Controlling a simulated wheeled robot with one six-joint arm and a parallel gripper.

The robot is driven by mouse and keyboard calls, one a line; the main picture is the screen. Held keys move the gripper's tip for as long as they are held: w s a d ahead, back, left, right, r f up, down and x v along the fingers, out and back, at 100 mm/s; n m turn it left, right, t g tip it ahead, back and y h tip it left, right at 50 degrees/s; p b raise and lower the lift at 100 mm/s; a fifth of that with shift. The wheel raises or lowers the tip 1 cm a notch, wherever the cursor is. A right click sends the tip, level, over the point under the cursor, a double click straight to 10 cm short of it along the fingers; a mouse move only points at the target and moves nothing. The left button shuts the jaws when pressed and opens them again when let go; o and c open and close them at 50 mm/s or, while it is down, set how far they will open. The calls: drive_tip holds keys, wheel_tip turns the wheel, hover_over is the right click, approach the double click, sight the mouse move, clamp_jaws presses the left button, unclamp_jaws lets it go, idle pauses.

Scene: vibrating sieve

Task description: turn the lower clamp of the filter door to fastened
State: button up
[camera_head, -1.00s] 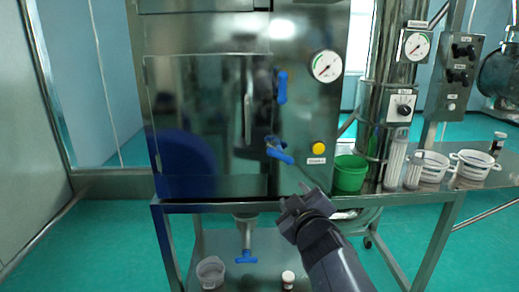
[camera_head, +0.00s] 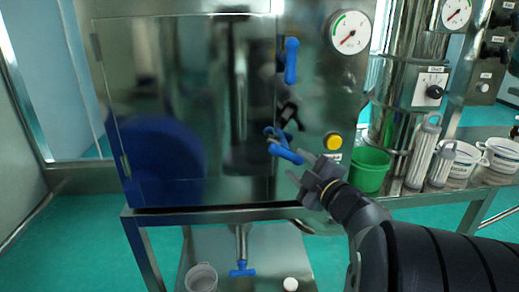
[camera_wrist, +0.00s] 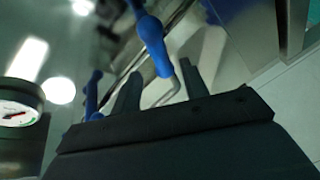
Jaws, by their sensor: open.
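The lower clamp (camera_head: 284,148) is a blue handle on the right edge of the filter door (camera_head: 220,120). Its handle slants down to the right, and the end points toward my gripper. My gripper (camera_head: 297,167) is open and empty, just below and right of that handle end. In the wrist view, a blue handle (camera_wrist: 152,42), apparently the lower clamp, has its rounded end between the open fingers (camera_wrist: 160,69); I cannot tell whether they touch it. The upper clamp (camera_head: 290,60) is blue and nearly upright. A second blue handle (camera_wrist: 92,95) shows at left in the wrist view.
A yellow button (camera_head: 333,141) and a pressure gauge (camera_head: 351,33) are right of the clamps. A green bucket (camera_head: 369,170) stands close right of my gripper. Clear cylinders (camera_head: 422,150) and white tubs stand further right. A blue valve handle (camera_head: 242,270) hangs under the cabinet.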

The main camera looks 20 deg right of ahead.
sight(286, 155)
drive_tip(key=w, duration=0.7)
drive_tip(key=shift+a, duration=0.4)
drive_tip(key=shift+c, duration=0.3)
clamp_jaws()
